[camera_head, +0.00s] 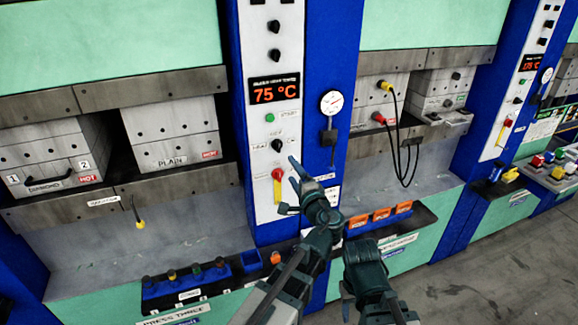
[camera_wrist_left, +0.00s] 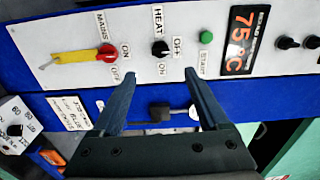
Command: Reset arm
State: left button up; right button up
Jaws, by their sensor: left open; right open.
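My left gripper (camera_head: 289,187) is open and empty in front of the white control panel (camera_head: 268,95) in the head view. In the left wrist view its two fingers (camera_wrist_left: 159,74) point at the panel, with the black HEAT knob (camera_wrist_left: 160,48) between and just beyond the tips. The red and yellow MAINS switch (camera_wrist_left: 85,57) lies to the left and the green START button (camera_wrist_left: 206,37) to the right. No contact with the panel is clear. My right gripper (camera_head: 362,270) is low in the head view, right of the left arm; its fingers are hard to make out.
A display (camera_head: 275,91) reads 75 °C. A pressure gauge (camera_head: 331,103) is on the blue column. Presses with steel blocks marked PLAIN (camera_head: 172,150) and DIAMOND (camera_head: 50,180) stand left. Orange-fronted bins (camera_head: 381,215) sit behind the right gripper. Grey floor (camera_head: 500,260) is clear at right.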

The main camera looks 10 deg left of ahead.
pick_arm(q)
jog(key=shift+s+d, duration=0.15)
jog(key=shift+s, duration=0.1)
jog(key=s+a+f+n+g+h, duration=0.2)
jog(key=s+a+f+n+g, duration=0.3)
jog(key=f, duration=0.4)
jog(key=s+a+f+n+g+h, duration=0.2)
jog(key=s+a+f+n+g, duration=0.15)
jog(key=s+f+g, duration=0.35)
jog(key=s+d+f+g+h+b, duration=0.1)
jog(key=s+d+f+h+b, duration=0.1)
jog(key=s+d+f, duration=0.4)
jog(key=s+d+f+m+g+h+b, duration=0.1)
jog(key=s+d+f+b, duration=0.3)
jog(key=d, duration=0.8)
notch_tip(320, 180, down, 2)
jog(key=s+g+h, duration=0.1)
jog(key=s, duration=0.1)
jog(key=shift+s+f+h, duration=0.15)
jog(key=shift+s+h, duration=0.25)
